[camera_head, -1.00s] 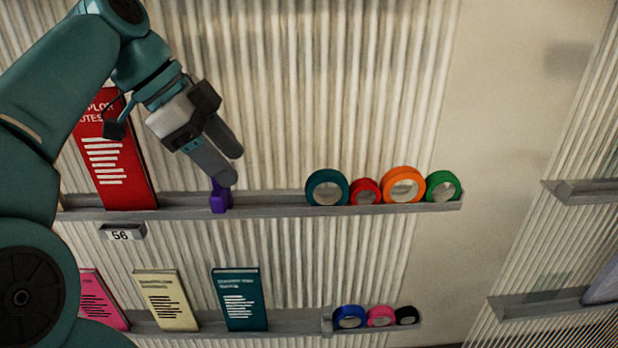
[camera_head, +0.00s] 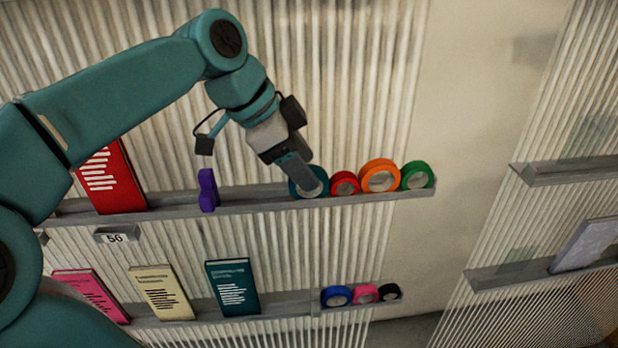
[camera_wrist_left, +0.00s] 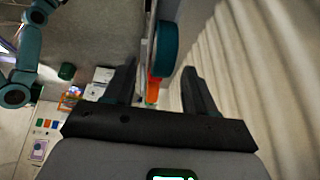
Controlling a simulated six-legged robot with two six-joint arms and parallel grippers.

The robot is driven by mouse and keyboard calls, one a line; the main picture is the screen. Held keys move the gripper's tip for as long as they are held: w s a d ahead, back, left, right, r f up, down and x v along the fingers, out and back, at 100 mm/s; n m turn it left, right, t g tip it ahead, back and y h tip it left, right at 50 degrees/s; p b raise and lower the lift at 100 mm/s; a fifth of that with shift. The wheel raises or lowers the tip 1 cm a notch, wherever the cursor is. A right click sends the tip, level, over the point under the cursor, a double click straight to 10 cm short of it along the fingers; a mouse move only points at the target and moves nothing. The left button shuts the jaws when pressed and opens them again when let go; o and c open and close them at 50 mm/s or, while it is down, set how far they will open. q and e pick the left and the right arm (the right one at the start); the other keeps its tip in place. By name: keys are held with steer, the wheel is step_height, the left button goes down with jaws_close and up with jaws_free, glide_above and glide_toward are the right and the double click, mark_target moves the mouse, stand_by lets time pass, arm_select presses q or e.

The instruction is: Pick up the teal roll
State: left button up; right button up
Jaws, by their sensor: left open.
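The teal roll (camera_head: 318,176) stands on the upper ledge, at the left end of a row of rolls. My left gripper (camera_head: 306,184) is right in front of it in the head view and hides part of it. In the left wrist view the teal roll (camera_wrist_left: 166,50) shows just beyond and between the two open fingers of my left gripper (camera_wrist_left: 160,85). Nothing is seen held in the fingers. I cannot tell whether a finger touches the roll. My right gripper is not in view.
A red roll (camera_head: 344,183), an orange roll (camera_head: 380,163) and a green roll (camera_head: 417,165) stand close to the right on the upper ledge (camera_head: 260,203). A purple item (camera_head: 207,190) stands to the left. The corrugated wall (camera_head: 345,80) is just behind. A lower ledge holds booklets and smaller rolls.

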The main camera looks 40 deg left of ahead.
mark_target(322, 190)
arm_select(q)
steer(key=x, duration=0.2)
steer(key=shift+w+f, duration=0.2)
steer(key=shift+f, duration=0.15)
jaws_close()
